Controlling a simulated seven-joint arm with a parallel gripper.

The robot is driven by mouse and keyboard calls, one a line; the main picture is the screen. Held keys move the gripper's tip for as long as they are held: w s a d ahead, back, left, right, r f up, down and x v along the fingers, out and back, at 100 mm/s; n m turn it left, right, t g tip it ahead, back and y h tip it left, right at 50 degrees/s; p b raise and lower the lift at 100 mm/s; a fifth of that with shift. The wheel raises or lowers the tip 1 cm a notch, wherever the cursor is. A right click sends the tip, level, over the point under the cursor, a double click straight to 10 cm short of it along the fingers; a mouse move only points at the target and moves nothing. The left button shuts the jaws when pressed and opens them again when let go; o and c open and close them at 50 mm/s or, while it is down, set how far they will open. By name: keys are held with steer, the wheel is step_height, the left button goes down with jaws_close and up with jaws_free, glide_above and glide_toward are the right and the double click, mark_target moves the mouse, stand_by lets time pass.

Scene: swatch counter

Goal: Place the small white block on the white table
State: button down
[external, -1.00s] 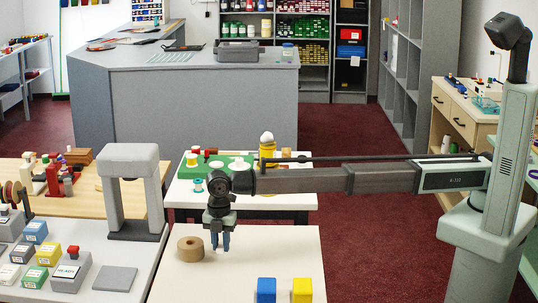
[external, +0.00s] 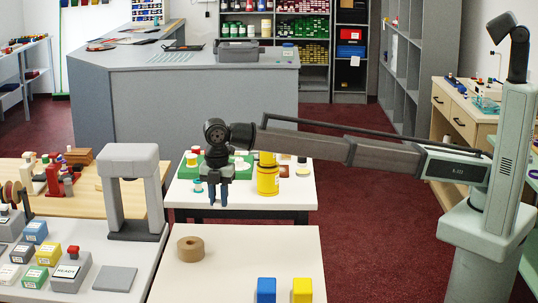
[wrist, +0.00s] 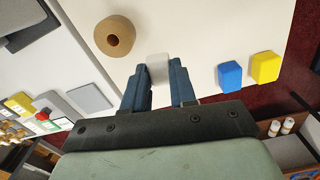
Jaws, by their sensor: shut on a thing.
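A small white block (wrist: 157,70) sits between the two blue fingers of my gripper (wrist: 158,88) in the wrist view. My gripper is shut on it. A brown ring-shaped roll (external: 190,250), a blue block (external: 266,290) and a yellow block (external: 302,290) stand on this table.
A grey arch (external: 131,155) stands left on a table with labelled boxes and a flat grey plate (external: 115,280). Behind my gripper is another white-topped table with a yellow can (external: 268,178) and a green tray. The middle of the front table is clear.

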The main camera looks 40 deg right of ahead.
mark_target(218, 201)
step_height(218, 201, up, 8)
steer(key=shift+f, duration=0.25)
steer(key=w+d+m, duration=0.3)
steer(key=w+d, duration=0.6)
steer(key=d, duration=0.4)
steer(key=w+d+m, duration=0.3)
steer(key=w+d, duration=0.6)
steer(key=d, duration=0.3)
steer(key=w+d+m, duration=0.3)
steer(key=w+d, duration=0.6)
steer(key=d, duration=0.4)
steer(key=w+d+m, duration=0.3)
steer(key=d+m, duration=0.1)
steer(key=d, duration=1.3)
steer(key=w+d+m, duration=0.3)
steer(key=d, duration=1.4)
steer(key=shift+s+f, duration=0.15)
steer(key=shift+f, duration=5.2)
steer(key=shift+s+f, duration=0.1)
steer(key=shift+f, duration=5.2)
steer(key=shift+f, duration=0.1)
